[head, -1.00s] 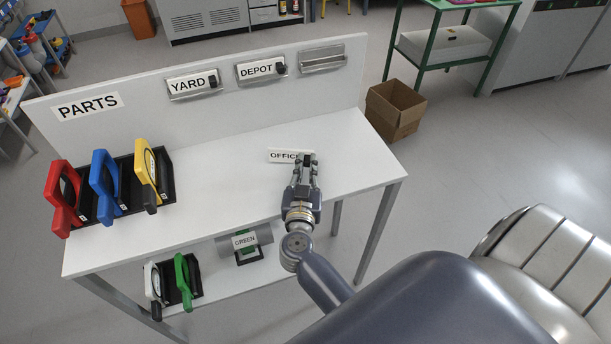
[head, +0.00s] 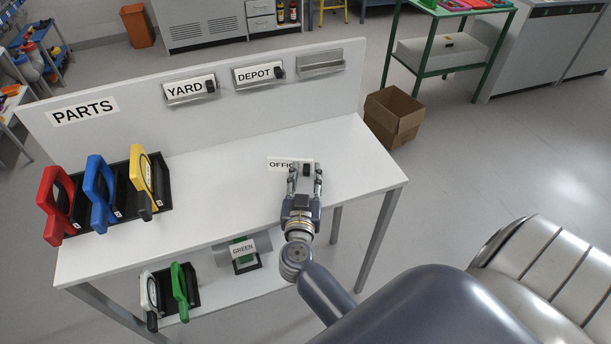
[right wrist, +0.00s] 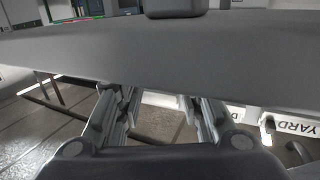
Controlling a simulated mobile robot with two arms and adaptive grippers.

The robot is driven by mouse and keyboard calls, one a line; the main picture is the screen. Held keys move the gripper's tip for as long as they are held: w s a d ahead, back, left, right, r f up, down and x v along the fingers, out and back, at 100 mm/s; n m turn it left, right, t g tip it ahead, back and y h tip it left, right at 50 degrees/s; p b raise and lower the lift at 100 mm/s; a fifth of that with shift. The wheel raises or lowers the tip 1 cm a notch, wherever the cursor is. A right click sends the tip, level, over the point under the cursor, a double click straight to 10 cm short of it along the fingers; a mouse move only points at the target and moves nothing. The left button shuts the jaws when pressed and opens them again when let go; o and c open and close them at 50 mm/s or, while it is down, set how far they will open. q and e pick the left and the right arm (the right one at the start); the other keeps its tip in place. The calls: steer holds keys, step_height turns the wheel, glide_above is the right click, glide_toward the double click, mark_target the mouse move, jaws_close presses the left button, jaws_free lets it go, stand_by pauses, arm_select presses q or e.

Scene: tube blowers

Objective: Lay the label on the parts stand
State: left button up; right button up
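The white OFFICE label (head: 278,163) lies on the upper top of the parts stand (head: 230,185), right of its middle. Its black knob (head: 306,169) is at the right end of the label. My right gripper (head: 305,170) is open, its fingers apart on either side of the knob, at the label's near edge. The right wrist view shows the two fingers (right wrist: 158,108) spread, with a grey body across the picture hiding most of what lies beyond. My left gripper is not in view.
The stand's back board bears a PARTS sign (head: 83,110), YARD (head: 184,89) and DEPOT (head: 254,74) labels in holders, and an empty holder (head: 321,66). Red, blue and yellow tools (head: 143,175) stand at the left.

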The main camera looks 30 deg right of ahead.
steer(key=shift+s+a+r, duration=0.1)
steer(key=shift+r, duration=0.05)
steer(key=p+v, duration=0.3)
steer(key=v, duration=0.8)
steer(key=shift+s+a+p, duration=0.2)
steer(key=shift+s+p, duration=0.05)
steer(key=shift+p, duration=0.1)
